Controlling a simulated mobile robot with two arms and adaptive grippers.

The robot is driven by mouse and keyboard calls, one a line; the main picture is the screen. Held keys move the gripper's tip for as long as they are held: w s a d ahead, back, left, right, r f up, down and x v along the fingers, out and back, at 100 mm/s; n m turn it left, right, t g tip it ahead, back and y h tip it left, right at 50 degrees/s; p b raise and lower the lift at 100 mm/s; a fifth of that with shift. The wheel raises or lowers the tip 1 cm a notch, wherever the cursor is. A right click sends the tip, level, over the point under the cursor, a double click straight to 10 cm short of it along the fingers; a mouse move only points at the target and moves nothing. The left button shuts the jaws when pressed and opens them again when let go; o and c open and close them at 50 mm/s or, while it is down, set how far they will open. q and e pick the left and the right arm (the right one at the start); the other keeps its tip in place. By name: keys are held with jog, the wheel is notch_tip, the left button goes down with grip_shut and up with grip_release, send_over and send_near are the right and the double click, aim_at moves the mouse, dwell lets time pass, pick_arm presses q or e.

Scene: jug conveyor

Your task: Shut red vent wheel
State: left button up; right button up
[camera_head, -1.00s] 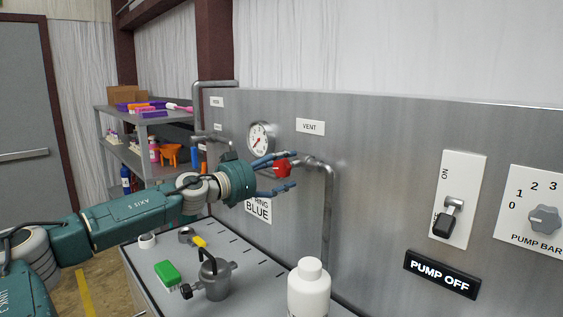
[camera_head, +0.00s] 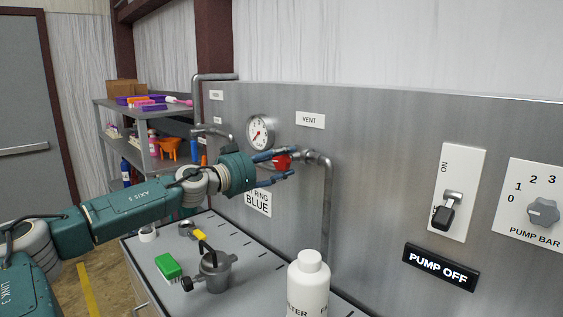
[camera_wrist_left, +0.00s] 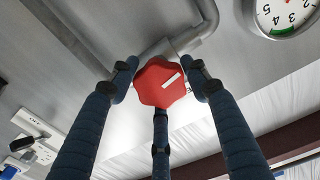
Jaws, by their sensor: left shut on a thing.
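The red vent wheel (camera_head: 283,161) sits on the pipe below the VENT label (camera_head: 310,120). In the left wrist view the wheel (camera_wrist_left: 162,82) is a red lobed knob with a white mark, between my blue fingers. My left gripper (camera_head: 282,165) has its fingers around the wheel and is shut on it. In the left wrist view the left gripper (camera_wrist_left: 163,88) shows two fingers at the wheel's sides and a third below it. My right gripper is in neither view.
A pressure gauge (camera_head: 259,132) is left of the wheel. A white bottle (camera_head: 308,285), a metal pot (camera_head: 214,272) and a green block (camera_head: 168,266) stand on the bench below. A lever switch (camera_head: 444,212) and PUMP BAR knob (camera_head: 543,212) are at right.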

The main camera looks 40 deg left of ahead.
pick_arm(q)
jog(key=m, duration=0.2)
jog(key=f+m, duration=0.1)
jog(key=m, duration=0.2)
jog(key=shift+m, duration=0.3)
jog(key=m, duration=0.4)
jog(key=shift+m, duration=0.3)
jog(key=m, duration=0.5)
jog(key=shift+r, duration=0.15)
jog(key=m, duration=0.3)
jog(key=shift+a+r+m+b, duration=0.1)
jog(key=shift+r+m+b, duration=0.05)
jog(key=shift+m+b, duration=0.2)
jog(key=shift+r+m, duration=0.1)
jog(key=shift+m, duration=0.45)
jog(key=shift+a+r, duration=0.1)
jog(key=shift+r, duration=0.05)
